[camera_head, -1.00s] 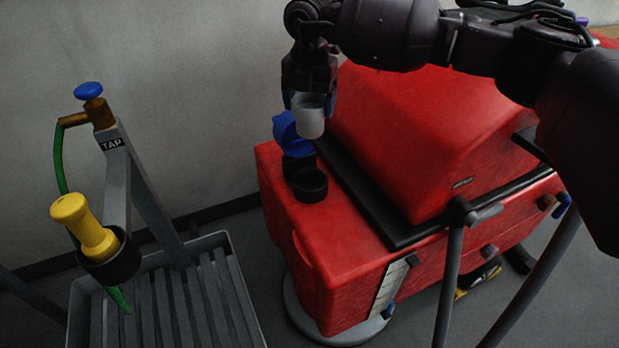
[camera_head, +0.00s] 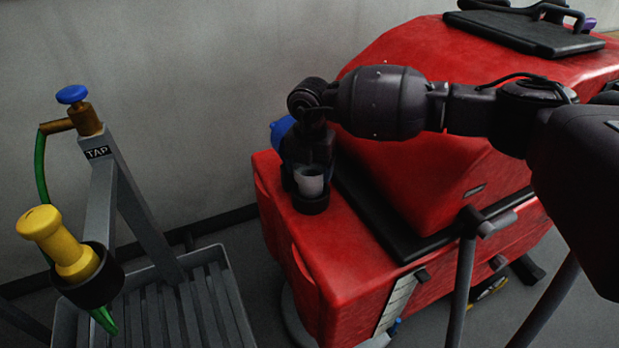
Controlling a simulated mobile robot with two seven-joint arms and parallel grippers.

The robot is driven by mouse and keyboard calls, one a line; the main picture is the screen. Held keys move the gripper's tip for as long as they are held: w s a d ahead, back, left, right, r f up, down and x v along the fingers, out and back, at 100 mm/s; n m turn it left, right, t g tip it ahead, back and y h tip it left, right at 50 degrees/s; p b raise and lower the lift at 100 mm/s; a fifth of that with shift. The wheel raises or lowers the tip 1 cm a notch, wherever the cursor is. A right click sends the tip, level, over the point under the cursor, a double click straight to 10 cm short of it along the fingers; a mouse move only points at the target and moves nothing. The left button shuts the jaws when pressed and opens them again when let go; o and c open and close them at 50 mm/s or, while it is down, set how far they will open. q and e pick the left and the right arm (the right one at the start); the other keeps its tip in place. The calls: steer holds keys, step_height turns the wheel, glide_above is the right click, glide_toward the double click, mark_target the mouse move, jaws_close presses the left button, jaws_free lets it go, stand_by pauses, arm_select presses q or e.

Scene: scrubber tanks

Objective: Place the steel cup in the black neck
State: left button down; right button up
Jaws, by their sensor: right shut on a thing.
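The steel cup (camera_head: 309,181) is a small grey cup held upright in my right gripper (camera_head: 308,172), which points down and is shut on it. The cup is at the black neck (camera_head: 311,206), a short black ring on the red machine's top at its near left end. The cup's lower part meets or overlaps the neck's opening in the picture. I cannot tell how deep it sits. The gripper hides the neck's far side. My left gripper does not show.
A blue cap (camera_head: 281,129) stands behind my gripper, partly hidden. The red scrubber machine (camera_head: 330,255) fills the middle and right. At left is a tap stand (camera_head: 100,190) with a yellow nozzle (camera_head: 58,243) in a black holder (camera_head: 95,288), over a grey slatted tray (camera_head: 172,310).

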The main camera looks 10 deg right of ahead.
step_height(320, 180, down, 3)
steer(key=shift+f, duration=0.15)
steer(key=o, duration=0.7)
